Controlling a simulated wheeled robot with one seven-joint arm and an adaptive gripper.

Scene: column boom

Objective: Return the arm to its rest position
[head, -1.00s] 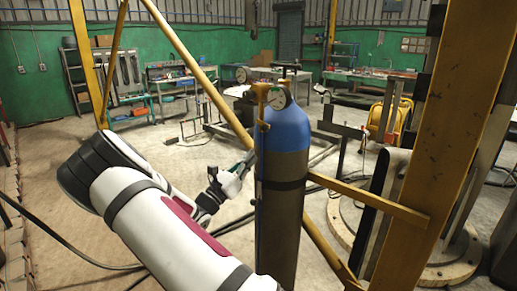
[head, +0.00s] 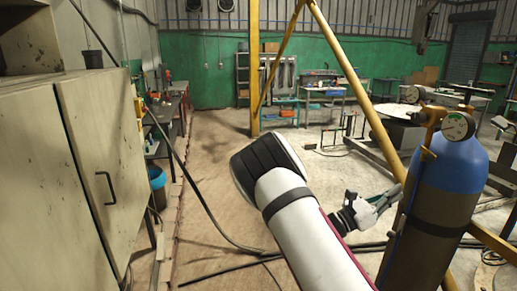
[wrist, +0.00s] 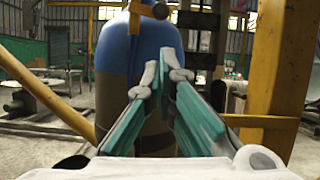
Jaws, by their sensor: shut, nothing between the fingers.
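My arm shows in the head view, reaching up from the bottom and bending toward the right. My gripper (head: 396,192) is at its end, close to the left side of a gas cylinder with a blue top (head: 448,165). In the wrist view my gripper (wrist: 160,75) has its two green-padded fingers close together at the tips, with nothing held. The blue cylinder (wrist: 115,50) stands just beyond the fingers there. I cannot tell whether the fingers touch it.
A beige metal cabinet (head: 50,190) stands close on the left. A yellow post (head: 254,70) and slanting yellow beams (head: 350,75) stand behind my arm. Black cables (head: 215,225) lie on the floor. Open floor (head: 205,150) runs between the cabinet side and the post.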

